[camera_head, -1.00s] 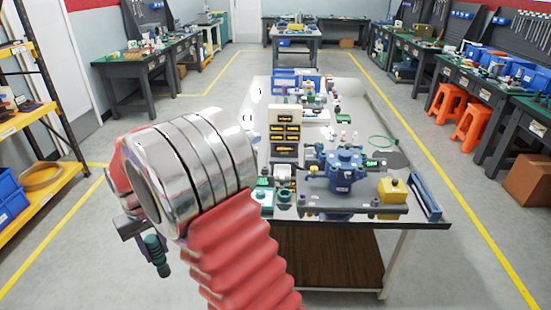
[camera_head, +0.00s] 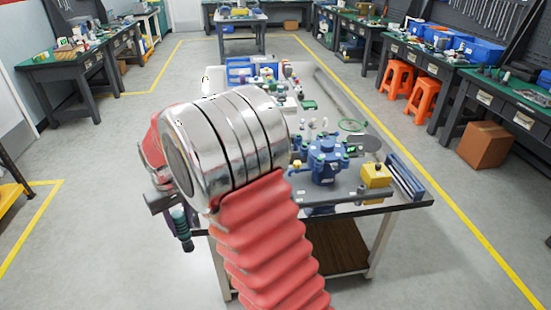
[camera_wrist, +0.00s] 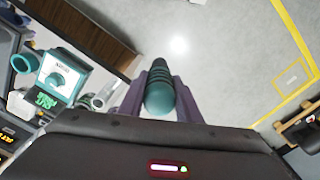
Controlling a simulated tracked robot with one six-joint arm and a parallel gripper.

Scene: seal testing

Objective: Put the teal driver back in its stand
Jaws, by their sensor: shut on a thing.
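The teal driver (camera_wrist: 160,92) is clamped between the purple jaws of my gripper (camera_wrist: 160,76) in the wrist view, its dark ribbed part pointing away over open floor. In the head view the driver (camera_head: 181,226) hangs below my gripper (camera_head: 179,217), left of the table's near edge and apart from it. In the wrist view a teal-and-white labelled block (camera_wrist: 60,76) and a teal ring (camera_wrist: 25,62) are left of the driver on the table. I cannot tell which of these, if any, is the driver's stand. My arm hides the table's near-left corner in the head view.
The table (camera_head: 350,208) carries a blue valve body (camera_head: 325,160), a yellow block (camera_head: 376,175) and a blue rail (camera_head: 404,177). Orange stools (camera_head: 424,99) and a cardboard box (camera_head: 487,144) stand at the right. The floor left of the table is clear.

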